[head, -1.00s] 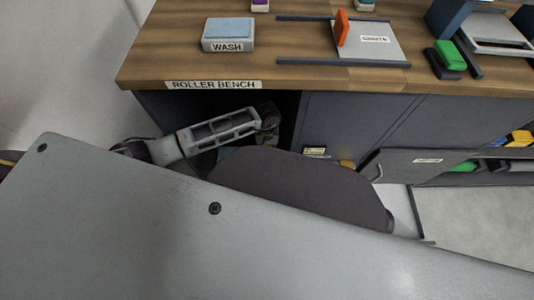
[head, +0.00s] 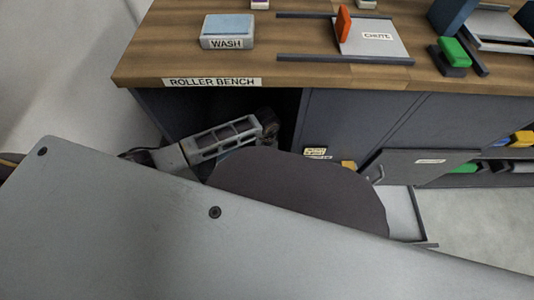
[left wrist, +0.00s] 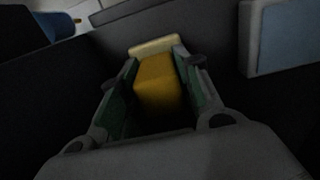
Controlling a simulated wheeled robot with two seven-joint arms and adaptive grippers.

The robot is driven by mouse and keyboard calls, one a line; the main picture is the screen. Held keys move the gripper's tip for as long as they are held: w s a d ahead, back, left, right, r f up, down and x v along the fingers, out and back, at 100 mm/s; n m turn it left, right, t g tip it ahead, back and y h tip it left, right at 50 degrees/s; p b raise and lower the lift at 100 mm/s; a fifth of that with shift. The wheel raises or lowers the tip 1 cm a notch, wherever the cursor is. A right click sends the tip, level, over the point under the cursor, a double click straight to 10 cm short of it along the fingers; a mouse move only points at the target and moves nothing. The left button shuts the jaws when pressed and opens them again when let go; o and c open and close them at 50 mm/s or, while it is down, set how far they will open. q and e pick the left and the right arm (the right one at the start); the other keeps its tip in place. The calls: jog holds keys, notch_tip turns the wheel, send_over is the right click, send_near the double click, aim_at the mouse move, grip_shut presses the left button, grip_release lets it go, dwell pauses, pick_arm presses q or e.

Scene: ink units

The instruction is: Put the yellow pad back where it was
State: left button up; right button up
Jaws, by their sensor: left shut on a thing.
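The yellow pad (left wrist: 160,88) is a yellow block seen in the left wrist view, held between the two green-lined fingers of my left gripper (left wrist: 157,72). A pale cream strip (left wrist: 153,46) shows at the pad's far end; I cannot tell whether it is part of the pad. In the head view my left arm reaches into the dark opening under the roller bench, at the opening's right side. The held pad cannot be made out there. My right gripper is not in view.
The wooden roller bench (head: 262,72) carries a block labelled WASH (head: 228,32), an orange piece (head: 343,25) on a grey plate and a green block (head: 454,52). A grey door or flap (head: 425,167) stands out at the right. Yellow and green pieces sit on a low shelf beyond.

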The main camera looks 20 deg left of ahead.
pick_arm(q)
jog(key=shift+f, duration=0.15)
jog(key=o, duration=1.1)
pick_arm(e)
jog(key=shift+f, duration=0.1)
pick_arm(q)
jog(key=shift+r, duration=0.2)
jog(key=shift+r, duration=0.6)
notch_tip(320, 180, up, 9)
jog(key=p, duration=0.3)
jog(key=shift+r+p, duration=0.45)
jog(key=shift+r, duration=0.45)
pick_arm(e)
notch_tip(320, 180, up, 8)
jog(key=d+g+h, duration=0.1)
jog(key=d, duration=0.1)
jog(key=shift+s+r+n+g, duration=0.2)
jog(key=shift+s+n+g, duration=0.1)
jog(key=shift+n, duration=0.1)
